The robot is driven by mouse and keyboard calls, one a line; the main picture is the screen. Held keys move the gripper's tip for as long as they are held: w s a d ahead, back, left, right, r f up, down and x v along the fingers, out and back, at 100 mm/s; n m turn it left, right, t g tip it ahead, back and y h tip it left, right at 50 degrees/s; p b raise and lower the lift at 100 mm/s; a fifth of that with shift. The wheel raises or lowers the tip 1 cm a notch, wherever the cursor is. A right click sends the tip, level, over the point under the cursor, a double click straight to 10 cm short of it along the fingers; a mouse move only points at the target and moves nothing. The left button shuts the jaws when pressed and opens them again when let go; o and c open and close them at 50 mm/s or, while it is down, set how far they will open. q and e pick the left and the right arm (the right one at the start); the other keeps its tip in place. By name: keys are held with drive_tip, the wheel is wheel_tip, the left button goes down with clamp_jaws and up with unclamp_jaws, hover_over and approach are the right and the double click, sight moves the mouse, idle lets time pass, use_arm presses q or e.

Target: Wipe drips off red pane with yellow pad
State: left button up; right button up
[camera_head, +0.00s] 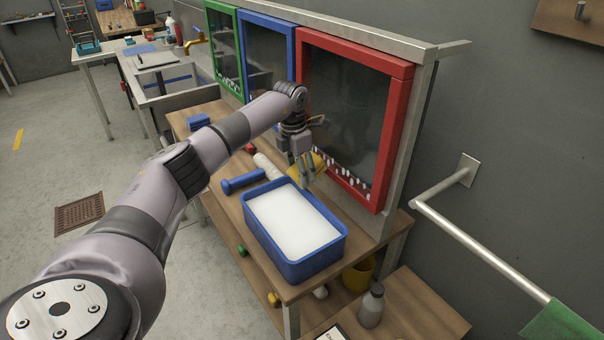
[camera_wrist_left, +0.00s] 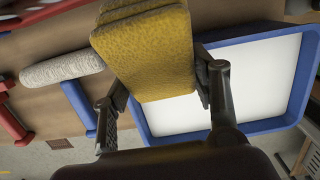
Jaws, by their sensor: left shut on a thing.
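The red-framed pane (camera_head: 347,105) stands upright at the right end of a rack. A row of white drips (camera_head: 345,179) shows along its lower edge. My left gripper (camera_head: 306,178) is in front of the pane's lower left part, above the far side of the blue tray. It is shut on the yellow pad (camera_head: 320,164), partly hidden behind the fingers in the head view. In the left wrist view the yellow pad (camera_wrist_left: 145,48) fills the space between the fingers. I cannot tell whether the pad touches the pane. My right gripper is not in view.
A blue tray (camera_head: 329,257) of white liquid stands on the wooden bench below the pane. A blue-handled tool (camera_head: 242,181) and a white roller (camera_head: 268,166) lie left of it. Green (camera_head: 212,6) and blue (camera_head: 268,21) frames adjoin the red one. A metal rail (camera_head: 480,252) is at right.

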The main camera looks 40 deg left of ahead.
use_arm(q)
drive_tip(key=w+a+b, duration=0.2)
drive_tip(key=a, duration=0.4)
drive_tip(key=shift+w+a, duration=0.15)
drive_tip(key=shift+a, duration=0.05)
idle(0.4)
drive_tip(key=s+a+p, duration=0.2)
drive_tip(key=s+p, duration=0.3)
drive_tip(key=s, duration=0.1)
drive_tip(key=shift+s+a, duration=0.2)
drive_tip(key=shift+s, duration=0.15)
drive_tip(key=shift+d, duration=0.1)
idle(1.1)
